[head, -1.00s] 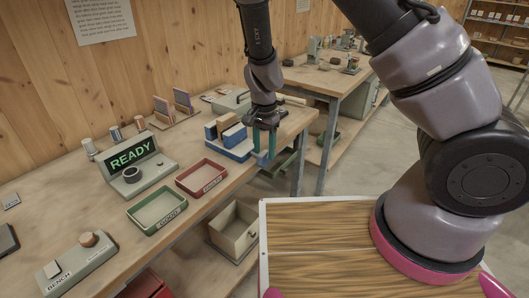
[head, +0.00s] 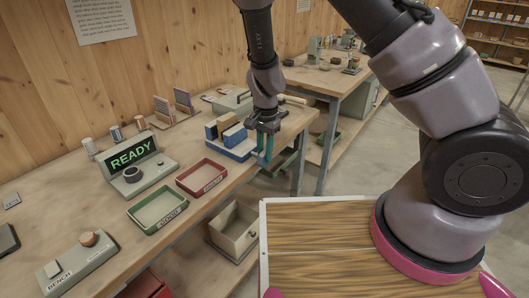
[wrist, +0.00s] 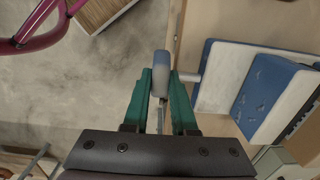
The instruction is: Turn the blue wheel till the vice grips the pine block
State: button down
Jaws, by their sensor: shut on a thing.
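The blue vice (head: 232,150) sits at the right front part of the bench. It shows large at the right of the wrist view (wrist: 268,92). The blue wheel (wrist: 161,75) is seen edge-on in the wrist view, on a pale shaft at the vice's end, just beyond the bench edge. My gripper (head: 264,155), with green fingers, points down there and is shut on the wheel's rim, one finger on each side (wrist: 161,85). The pine block (head: 211,131) seems to stand by the vice's jaws; whether any gap is left there I cannot tell.
A red tray (head: 201,178) and a green tray (head: 158,211) lie left of the vice. A READY display (head: 133,160) stands behind them. An open box (head: 235,232) is below the bench edge. A second bench (head: 330,78) stands behind. Floor is free beside the wheel.

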jog(key=g+y, duration=0.1)
jog(key=w+g+y, duration=0.1)
jog(key=shift+d+g, duration=0.3)
jog(key=g+y, duration=0.3)
jog(key=shift+w+d+f+g, duration=0.3)
jog(key=shift+w+f, duration=0.05)
jog(key=shift+f, duration=0.05)
jog(key=shift+w+d+f+g+y, duration=0.1)
jog(key=shift+g+y, duration=0.3)
jog(key=shift+g, duration=0.1)
jog(key=shift+w+f+g+y, duration=0.1)
jog(key=shift+g+y, duration=0.3)
jog(key=shift+g, duration=0.1)
jog(key=shift+d+f+g+y, duration=0.1)
jog(key=shift+f+g+y, duration=0.15)
jog(key=shift+g+y, duration=0.55)
jog(key=shift+f+g+y, duration=0.2)
jog(key=shift+g+y, duration=0.3)
jog(key=shift+g, duration=0.5)
jog(key=c, duration=0.7)
grip_release()
jog(key=v, duration=1)
jog(key=shift+w+d+f, duration=0.1)
jog(key=shift+w+d, duration=0.2)
jog(key=shift+w, duration=0.05)
